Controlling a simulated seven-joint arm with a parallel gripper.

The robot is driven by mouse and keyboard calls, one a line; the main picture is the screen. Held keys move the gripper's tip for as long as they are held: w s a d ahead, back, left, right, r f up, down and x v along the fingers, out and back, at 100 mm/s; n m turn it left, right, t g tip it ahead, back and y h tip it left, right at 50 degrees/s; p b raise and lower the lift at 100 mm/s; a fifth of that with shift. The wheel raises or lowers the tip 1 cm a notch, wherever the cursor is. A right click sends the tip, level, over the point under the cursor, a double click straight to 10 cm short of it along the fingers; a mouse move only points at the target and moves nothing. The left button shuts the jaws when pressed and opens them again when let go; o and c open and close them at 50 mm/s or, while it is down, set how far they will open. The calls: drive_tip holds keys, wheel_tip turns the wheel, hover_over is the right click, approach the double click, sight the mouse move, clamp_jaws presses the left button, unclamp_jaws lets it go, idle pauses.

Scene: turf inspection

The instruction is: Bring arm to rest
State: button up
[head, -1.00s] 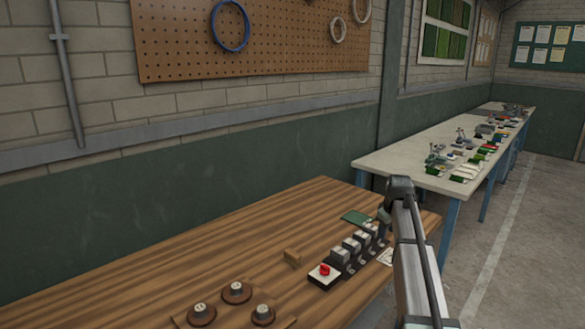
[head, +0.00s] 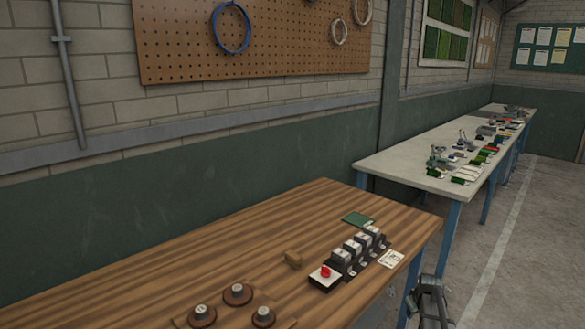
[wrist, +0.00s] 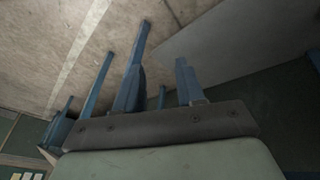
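My gripper (wrist: 159,68) shows in the wrist view. Two blue-grey fingers stand apart above a dark bolted bar, with nothing held between them. In the head view, only a dark part of my arm shows at the lower right edge, beyond the right end of the wooden bench (head: 190,255). The gripper itself cannot be made out there. The wrist view faces a pale floor (wrist: 60,45) and blue table legs, seen upside down.
A long pale table (head: 400,164) stands behind. Floor to the right is clear.

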drive_tip(key=s+a+f+m+g+y, duration=0.1)
drive_tip(key=s+a+f+g, duration=0.2)
drive_tip(key=s+a+f, duration=0.7)
drive_tip(key=s+a+f+g+y, duration=0.1)
drive_tip(key=s+a+f+g, duration=0.1)
drive_tip(key=s+a+f, duration=0.85)
drive_tip(key=s+a+f+g, duration=0.1)
drive_tip(key=s+a+g, duration=0.1)
drive_tip(key=s, duration=0.9)
drive_tip(key=s+a+f+m+g, duration=0.1)
drive_tip(key=s+a+f+g, duration=0.1)
drive_tip(key=s, duration=0.9)
drive_tip(key=s+a+f+g, duration=0.1)
drive_tip(key=s+a+f, duration=0.1)
drive_tip(key=s, duration=0.9)
drive_tip(key=shift+s+a+g+h, duration=0.4)
drive_tip(key=shift+a, duration=0.05)
